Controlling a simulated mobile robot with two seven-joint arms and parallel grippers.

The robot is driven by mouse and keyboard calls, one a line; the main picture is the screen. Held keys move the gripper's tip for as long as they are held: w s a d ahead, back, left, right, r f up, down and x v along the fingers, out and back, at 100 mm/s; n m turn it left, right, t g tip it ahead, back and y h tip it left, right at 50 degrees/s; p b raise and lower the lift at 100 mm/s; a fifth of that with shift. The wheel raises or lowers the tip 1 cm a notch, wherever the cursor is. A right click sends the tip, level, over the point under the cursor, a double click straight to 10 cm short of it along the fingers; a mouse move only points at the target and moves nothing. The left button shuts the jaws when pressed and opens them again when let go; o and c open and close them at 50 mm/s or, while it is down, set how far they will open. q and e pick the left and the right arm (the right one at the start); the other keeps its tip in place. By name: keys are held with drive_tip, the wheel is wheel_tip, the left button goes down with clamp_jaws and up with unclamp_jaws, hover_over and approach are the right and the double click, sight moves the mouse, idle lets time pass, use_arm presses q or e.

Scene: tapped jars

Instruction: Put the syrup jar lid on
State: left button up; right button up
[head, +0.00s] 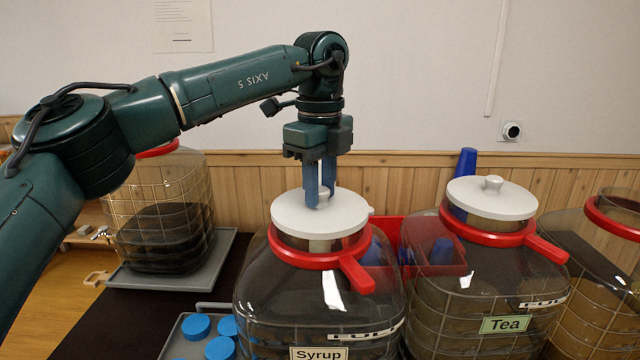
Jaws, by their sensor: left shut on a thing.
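The syrup jar (270,300) is a clear jar with a red collar and a "Syrup" label, at the lower middle of the head view. The white syrup jar lid (290,213) is level over the jar's mouth, roughly centred. Part of the neck shows between the lid and the red collar; I cannot tell whether the lid touches the rim. My left gripper (320,195) points straight down from above, its blue fingers shut on the lid's knob, which they mostly hide. My right gripper is not in view.
The tea jar (475,280) stands close on the right with its white lid (500,200) on. Another jar (610,270) is at the right edge. A dark-filled jar (160,215) stands on a grey tray at left. Blue caps (196,326) and a red bin (392,226) are nearby.

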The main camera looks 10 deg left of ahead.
use_arm(q)
drive_tip(key=o, duration=1)
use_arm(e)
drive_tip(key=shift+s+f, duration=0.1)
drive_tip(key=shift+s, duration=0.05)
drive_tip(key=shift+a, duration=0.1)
use_arm(q)
drive_tip(key=shift+r, duration=0.35)
wheel_tip(320, 180, up, 12)
drive_tip(key=shift+r+p, duration=0.25)
drive_tip(key=shift+p, duration=0.75)
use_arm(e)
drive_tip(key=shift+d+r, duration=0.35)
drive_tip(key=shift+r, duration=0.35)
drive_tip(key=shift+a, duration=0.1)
